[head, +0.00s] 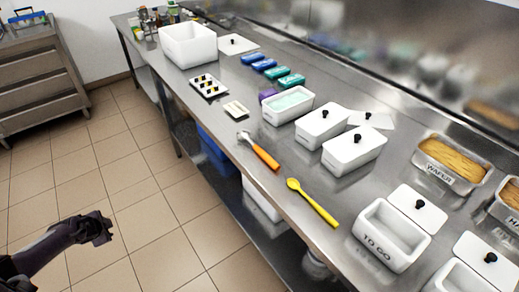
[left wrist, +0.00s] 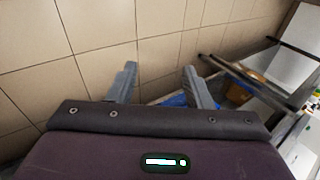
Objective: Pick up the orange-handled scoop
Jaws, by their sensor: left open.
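My left gripper (head: 106,232) is over the tiled floor at the lower left of the head view, well away from the scoop and the counter. In the left wrist view my left gripper's two fingers (left wrist: 162,84) stand apart with nothing between them. I cannot make out the scoop in the left wrist view. My right gripper shows in neither view.
A yellow spoon (head: 312,202) lies near the scoop. The steel counter (head: 215,125) also holds lidded white tubs (head: 355,150), an open tub labelled TO GO (head: 391,236), a wafer bin (head: 452,161) and a large white bin (head: 188,45). The floor left of the counter is clear.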

